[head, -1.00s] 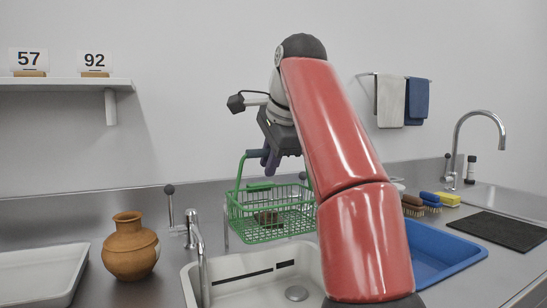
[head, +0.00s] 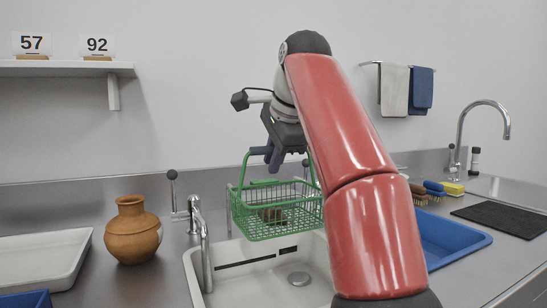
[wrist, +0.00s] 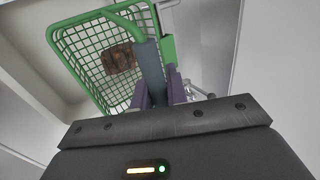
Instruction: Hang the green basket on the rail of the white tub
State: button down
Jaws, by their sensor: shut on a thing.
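The green wire basket (head: 250,222) hangs nearly level above the back part of the white tub (head: 232,284). My gripper (head: 274,160) is shut on the top of its handle, at a grey-blue grip. In the wrist view, my purple fingers (wrist: 160,88) close around that grip, and the basket (wrist: 88,60) extends to the upper left. A brown sherd (head: 272,214) lies in the basket and also shows in the wrist view (wrist: 120,57). A thin upright post stands behind the basket's left side. I cannot make out the tub's rail clearly, and my arm covers the tub's right side.
A chrome faucet (head: 203,240) stands at the tub's left, beside a clay pot (head: 133,231). A white tray (head: 40,258) lies at far left. A blue basin (head: 450,243), brushes and a black mat (head: 505,221) are to the right.

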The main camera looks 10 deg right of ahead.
jog(key=c, duration=1.3)
grip_release()
jog(key=shift+s+r, duration=0.15)
jog(key=shift+r, duration=0.2)
jog(key=s+d+r, duration=0.1)
jog(key=s, duration=0.3)
jog(key=s+d+r, duration=0.1)
jog(key=s, duration=0.4)
jog(key=s+d+r, duration=0.1)
jog(key=s, duration=0.4)
jog(key=shift+s+r, duration=0.2)
